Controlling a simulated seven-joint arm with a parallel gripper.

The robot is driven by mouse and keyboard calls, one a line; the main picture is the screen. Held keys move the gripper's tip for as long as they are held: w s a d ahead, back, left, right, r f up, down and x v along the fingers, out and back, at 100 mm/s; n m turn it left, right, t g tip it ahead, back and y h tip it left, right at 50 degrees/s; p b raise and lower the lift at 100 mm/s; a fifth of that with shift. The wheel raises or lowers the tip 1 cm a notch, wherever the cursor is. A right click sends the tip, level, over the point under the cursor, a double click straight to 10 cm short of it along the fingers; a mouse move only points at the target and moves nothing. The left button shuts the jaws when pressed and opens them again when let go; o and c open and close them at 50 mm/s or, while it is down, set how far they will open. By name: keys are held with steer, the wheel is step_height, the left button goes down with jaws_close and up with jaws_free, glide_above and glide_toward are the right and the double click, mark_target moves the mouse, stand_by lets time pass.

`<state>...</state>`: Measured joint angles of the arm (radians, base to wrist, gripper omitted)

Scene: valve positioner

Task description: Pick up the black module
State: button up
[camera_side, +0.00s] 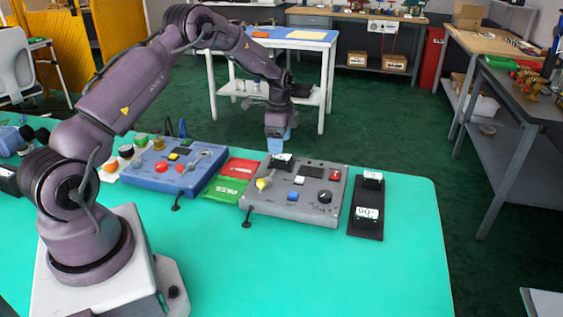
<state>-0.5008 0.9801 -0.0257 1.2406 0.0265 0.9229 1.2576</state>
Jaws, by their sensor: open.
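A small black module (280,161) with a white label sits at the upper left of the grey control box, directly below my gripper. Two similar black pieces with white labels, an upper one (372,179) and a lower one (367,214), sit on a dark tray (366,232) to the right of the box. My gripper (277,147) points down just above the black module on the box. It is open and looks empty; its fingertips are small here, and I cannot tell whether they touch the module.
The grey control box (262,205) carries a yellow knob, blue and red buttons and a black dial. A blue control box (150,178) stands to the left, with red and green pads (240,168) between. The green table (330,275) is clear in front.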

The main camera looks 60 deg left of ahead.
mark_target(282, 156)
steer(key=shift+w+d+f, duration=0.1)
steer(key=shift+f, duration=1.4)
steer(key=shift+w+d+f, duration=0.1)
steer(key=shift+f, duration=1.35)
steer(key=c, duration=1.1)
steer(key=shift+o, duration=0.2)
steer(key=shift+r, duration=0.1)
